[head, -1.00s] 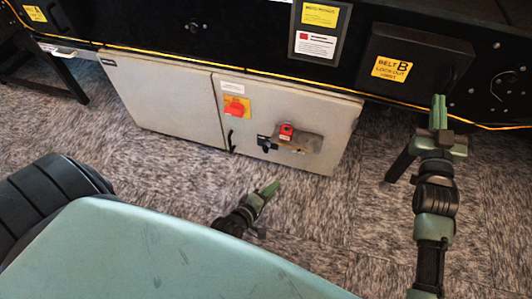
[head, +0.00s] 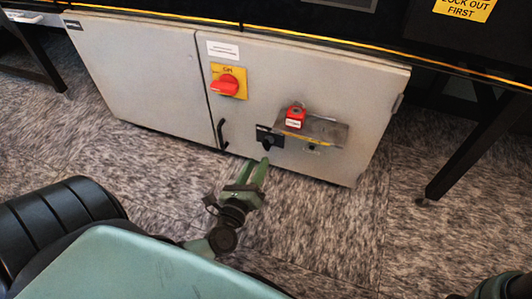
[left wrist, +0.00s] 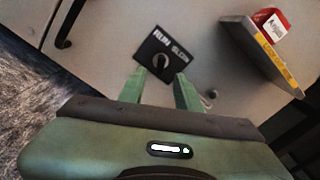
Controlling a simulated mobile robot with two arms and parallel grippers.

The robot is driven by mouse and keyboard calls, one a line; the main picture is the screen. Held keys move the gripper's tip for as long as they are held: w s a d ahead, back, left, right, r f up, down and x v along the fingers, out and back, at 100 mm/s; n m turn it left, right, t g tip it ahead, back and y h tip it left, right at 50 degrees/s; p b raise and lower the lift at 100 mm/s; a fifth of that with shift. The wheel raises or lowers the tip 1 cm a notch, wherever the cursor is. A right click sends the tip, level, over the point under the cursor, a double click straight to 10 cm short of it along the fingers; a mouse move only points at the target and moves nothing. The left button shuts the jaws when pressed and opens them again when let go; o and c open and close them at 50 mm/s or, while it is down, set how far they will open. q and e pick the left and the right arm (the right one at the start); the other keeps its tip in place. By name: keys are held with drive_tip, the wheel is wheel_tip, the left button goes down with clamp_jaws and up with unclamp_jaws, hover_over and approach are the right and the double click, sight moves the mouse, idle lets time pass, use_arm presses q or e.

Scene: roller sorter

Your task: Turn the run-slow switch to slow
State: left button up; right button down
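The run-slow switch (head: 268,142) is a black plate with a round dark knob, low on the grey cabinet door. In the left wrist view the switch (left wrist: 161,58) reads "RUN SLOW" above the knob; I cannot tell surely which word the knob points to. My left gripper (head: 259,165) is just below and in front of the switch in the head view. In the left wrist view its two green fingers (left wrist: 167,84) are apart with nothing between them, and the knob lies beyond their tips. My right gripper is not in view.
A small shelf (head: 325,132) with a red box (head: 295,117) juts out just right of the switch. A red rotary switch on a yellow plate (head: 228,82) is above left. A black door handle (head: 221,134) is to the left. A table leg (head: 462,150) stands right.

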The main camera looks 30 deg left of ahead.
sight(265, 148)
use_arm(q)
drive_tip(key=b+x, duration=0.1)
drive_tip(key=x, duration=0.6)
drive_tip(key=shift+s, duration=0.1)
clamp_jaws()
